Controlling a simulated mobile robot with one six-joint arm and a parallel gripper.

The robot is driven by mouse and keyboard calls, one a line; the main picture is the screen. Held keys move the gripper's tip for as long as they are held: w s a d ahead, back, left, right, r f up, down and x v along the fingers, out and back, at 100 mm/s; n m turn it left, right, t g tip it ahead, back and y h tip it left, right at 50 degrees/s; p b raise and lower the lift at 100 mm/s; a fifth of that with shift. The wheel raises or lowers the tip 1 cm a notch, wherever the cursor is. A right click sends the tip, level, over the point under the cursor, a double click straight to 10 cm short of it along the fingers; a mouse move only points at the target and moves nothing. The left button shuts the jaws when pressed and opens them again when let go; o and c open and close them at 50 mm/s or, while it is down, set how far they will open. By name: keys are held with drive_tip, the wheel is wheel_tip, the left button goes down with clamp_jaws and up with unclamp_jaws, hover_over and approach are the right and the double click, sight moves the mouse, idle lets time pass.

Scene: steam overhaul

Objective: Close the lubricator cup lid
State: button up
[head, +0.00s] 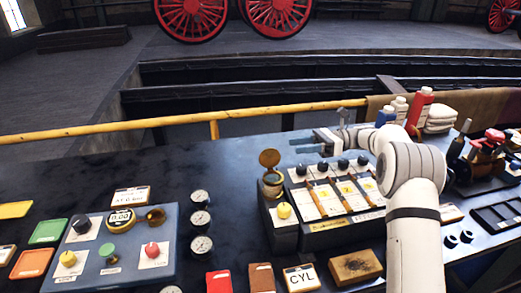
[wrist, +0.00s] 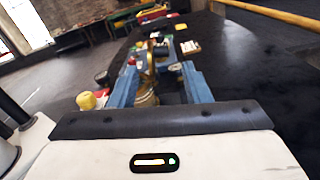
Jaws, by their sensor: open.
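The lubricator cup (head: 273,184) is a small brass cup at the back left corner of the dark control box. Its round lid (head: 269,158) stands open, upright above the cup's back edge. My gripper (head: 300,146) is open and empty, to the right of and slightly behind the lid, apart from it in the head view. In the wrist view the two blue fingers (wrist: 160,69) are spread, with the brass lid (wrist: 149,66) showing beyond and between them. The cup (wrist: 147,96) shows below the lid, partly hidden by my gripper body.
The control box carries a yellow knob (head: 284,210), black knobs (head: 343,163) and orange-handled levers (head: 316,196) close by. Several gauges (head: 201,220) lie to the left. Bottles (head: 421,106) stand at the back right. The bench left of the lid is clear toward the yellow rail (head: 120,127).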

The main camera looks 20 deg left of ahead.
sight(269, 158)
drive_tip(key=p+x, duration=0.1)
drive_tip(key=x, duration=1.1)
drive_tip(key=shift+c, duration=0.3)
